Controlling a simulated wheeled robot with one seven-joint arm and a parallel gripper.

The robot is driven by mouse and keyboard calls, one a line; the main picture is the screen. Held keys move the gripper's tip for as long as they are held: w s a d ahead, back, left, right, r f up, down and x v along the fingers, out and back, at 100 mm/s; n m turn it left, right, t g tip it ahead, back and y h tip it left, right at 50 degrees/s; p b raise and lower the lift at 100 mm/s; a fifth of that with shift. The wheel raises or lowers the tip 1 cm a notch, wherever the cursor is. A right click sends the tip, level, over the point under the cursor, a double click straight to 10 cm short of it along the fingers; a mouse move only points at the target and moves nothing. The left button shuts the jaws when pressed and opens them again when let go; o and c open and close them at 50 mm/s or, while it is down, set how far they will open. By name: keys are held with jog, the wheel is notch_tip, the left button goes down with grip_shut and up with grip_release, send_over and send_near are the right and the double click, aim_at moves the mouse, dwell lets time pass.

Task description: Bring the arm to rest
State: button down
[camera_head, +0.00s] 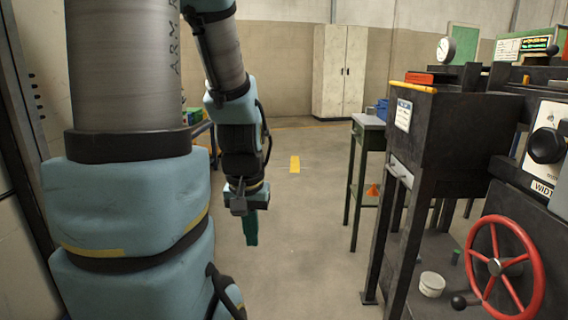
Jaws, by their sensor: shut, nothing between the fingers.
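My arm stands at the left of the head view and bends down in the middle. My gripper (250,238) hangs at its end, pointing down over open floor, with its teal fingers shut and nothing held. It is apart from the machine and the tables. The exact height above the floor is hard to tell.
A dark machine (445,140) with a red handwheel (497,267) stands at the right. A pale cabinet (340,72) stands at the back wall. The middle floor (305,230) is clear.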

notch_tip(320, 180, up, 21)
jog(key=p, duration=1.8)
jog(key=shift+r+p, duration=0.15)
jog(key=shift+p, duration=0.25)
jog(key=shift+s, duration=0.15)
